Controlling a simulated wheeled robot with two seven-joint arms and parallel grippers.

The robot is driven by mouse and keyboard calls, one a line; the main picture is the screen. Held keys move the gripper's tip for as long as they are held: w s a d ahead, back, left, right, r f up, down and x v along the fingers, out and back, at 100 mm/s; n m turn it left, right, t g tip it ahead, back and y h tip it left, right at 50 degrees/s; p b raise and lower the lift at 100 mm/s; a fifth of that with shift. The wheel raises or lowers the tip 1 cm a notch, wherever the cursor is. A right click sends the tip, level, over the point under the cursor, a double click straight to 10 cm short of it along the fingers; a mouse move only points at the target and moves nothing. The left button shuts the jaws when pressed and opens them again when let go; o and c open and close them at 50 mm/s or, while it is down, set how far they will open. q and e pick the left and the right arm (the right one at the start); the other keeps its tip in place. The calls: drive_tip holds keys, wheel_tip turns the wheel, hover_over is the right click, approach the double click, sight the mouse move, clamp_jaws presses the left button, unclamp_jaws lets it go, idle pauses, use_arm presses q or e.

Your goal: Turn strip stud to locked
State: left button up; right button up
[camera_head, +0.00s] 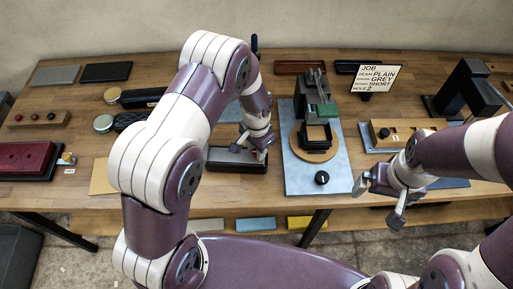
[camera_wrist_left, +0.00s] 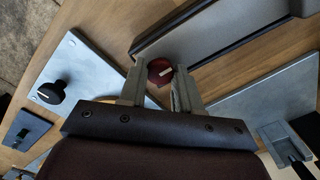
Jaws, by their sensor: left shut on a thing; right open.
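The strip stud is a dark red round knob (camera_wrist_left: 159,71) with a short white mark, slanted in the left wrist view. It sits by the end of a dark-edged grey strip holder (camera_wrist_left: 215,35), which also shows in the head view (camera_head: 228,162). My left gripper (camera_wrist_left: 158,84) is shut on the knob, one finger on each side. In the head view my left gripper (camera_head: 258,148) is at the right end of the holder and hides the knob. My right gripper (camera_head: 380,192) is open and empty near the table's front edge, at the right.
A blue-grey plate (camera_head: 302,180) with a black knob (camera_head: 321,178) and a green-and-grey clamp device (camera_head: 315,108) stands just right of my left gripper. A job card (camera_head: 376,78) is behind. A red block (camera_head: 25,157) lies far left.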

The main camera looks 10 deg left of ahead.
idle(0.3)
use_arm(q)
drive_tip(key=o, duration=1.1)
drive_tip(key=shift+c, duration=0.2)
wheel_tip(320, 180, up, 13)
drive_tip(key=b, duration=0.2)
drive_tip(key=shift+b, duration=0.3)
drive_tip(key=shift+f, duration=0.1)
